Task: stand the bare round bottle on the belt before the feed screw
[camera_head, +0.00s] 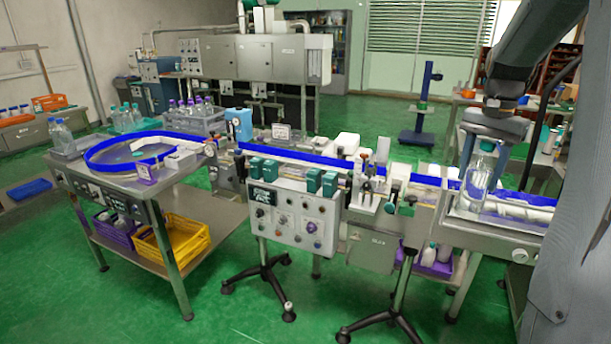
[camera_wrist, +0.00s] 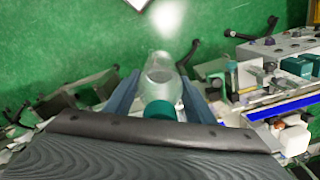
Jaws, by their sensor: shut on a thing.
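The bare round bottle (camera_head: 473,189) is clear with a teal cap and hangs upright below my gripper (camera_head: 485,153) at the right of the head view. My gripper is shut on it near the cap. In the wrist view the bottle (camera_wrist: 163,84) lies between the two fingers. In the head view it overlaps the right end of the line, by a white rod that looks like the feed screw (camera_head: 518,209). I cannot tell whether its base touches the belt. The belt surface is mostly hidden behind the blue guide rail (camera_head: 302,158) and the bottle.
A control box (camera_head: 292,215) and several small fixtures (camera_head: 385,185) line the front of the conveyor. A round table (camera_head: 128,155) with a blue rim stands at the left. Green floor lies open in front.

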